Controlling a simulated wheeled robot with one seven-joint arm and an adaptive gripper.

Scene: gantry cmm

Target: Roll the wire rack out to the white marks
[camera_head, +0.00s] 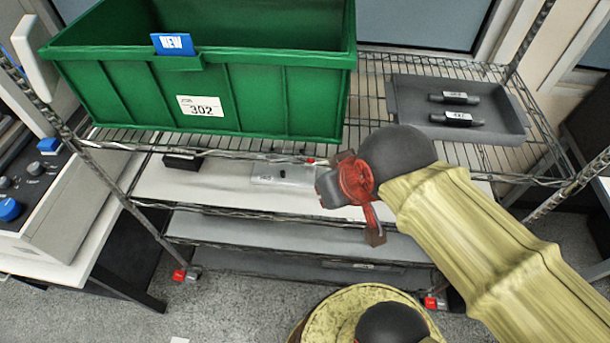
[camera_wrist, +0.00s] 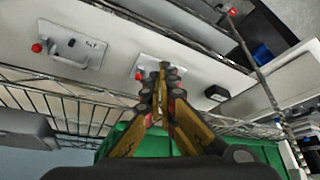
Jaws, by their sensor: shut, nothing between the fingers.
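The wire rack (camera_head: 290,157) stands across the head view, with wire shelves and chrome posts. Red-tabbed casters show at its lower left (camera_head: 186,274) and lower right (camera_head: 434,303). My gripper (camera_head: 375,236) points down at the rack's front, right of centre; whether it touches the rack is unclear. In the wrist view my gripper (camera_wrist: 163,72) has its fingers together with nothing between them, in front of the rack's wire edge (camera_wrist: 60,92). A small white patch (camera_head: 180,340) lies on the floor at the bottom edge, possibly one of the white marks.
A green bin (camera_head: 215,95) labelled 302 and a grey tray (camera_head: 470,128) with two dark tools sit on the top shelf. A bench with a control console (camera_head: 50,185) stands close at left. Grey floor (camera_head: 230,305) is open in front of the rack.

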